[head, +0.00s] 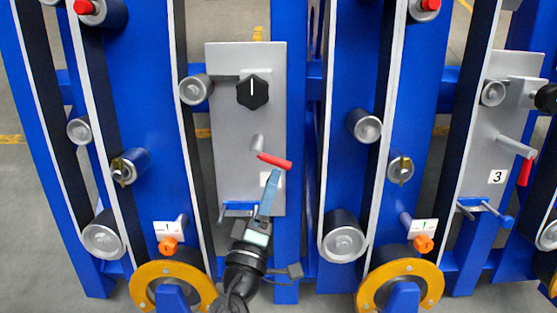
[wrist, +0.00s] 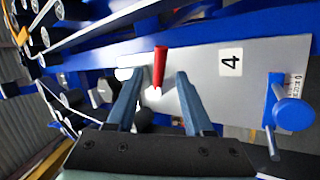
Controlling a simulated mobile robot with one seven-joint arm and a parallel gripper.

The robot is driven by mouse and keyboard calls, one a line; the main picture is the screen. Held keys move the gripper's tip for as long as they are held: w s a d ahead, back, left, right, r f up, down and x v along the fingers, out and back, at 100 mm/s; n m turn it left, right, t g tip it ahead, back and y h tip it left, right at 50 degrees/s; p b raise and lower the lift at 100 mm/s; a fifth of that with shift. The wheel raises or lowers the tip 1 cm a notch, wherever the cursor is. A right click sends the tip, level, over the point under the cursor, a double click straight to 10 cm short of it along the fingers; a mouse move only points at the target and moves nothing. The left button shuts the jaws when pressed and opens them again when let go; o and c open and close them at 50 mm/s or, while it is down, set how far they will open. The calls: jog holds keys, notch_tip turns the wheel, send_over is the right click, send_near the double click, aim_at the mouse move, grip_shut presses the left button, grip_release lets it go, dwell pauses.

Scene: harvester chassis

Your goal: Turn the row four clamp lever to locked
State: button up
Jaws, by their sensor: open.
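The row four clamp lever (head: 274,161) has a red grip on a grey pivot, on the grey panel (head: 230,60) in the middle of the head view. Its grip points right and slightly down there. In the wrist view the red lever (wrist: 160,66) stands between and beyond the two blue-grey fingers, beside the "4" label (wrist: 230,62). My gripper (head: 271,176) is open and empty, with its fingertips just below the lever in the head view. In the wrist view the gripper (wrist: 157,80) straddles the lever's line; I cannot tell whether it touches. The label is mostly hidden in the head view.
A black knob (head: 252,91) sits above the lever on the same panel. A blue handle (wrist: 290,112) sticks out near the panel's end. Belts and rollers (head: 343,236) flank the panel. A second panel (head: 508,120) marked "3" stands at the right with its own red lever.

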aim_at(278, 160)
jog(key=x, duration=0.6)
jog(key=shift+w, duration=0.25)
grip_shut()
dwell(1.2)
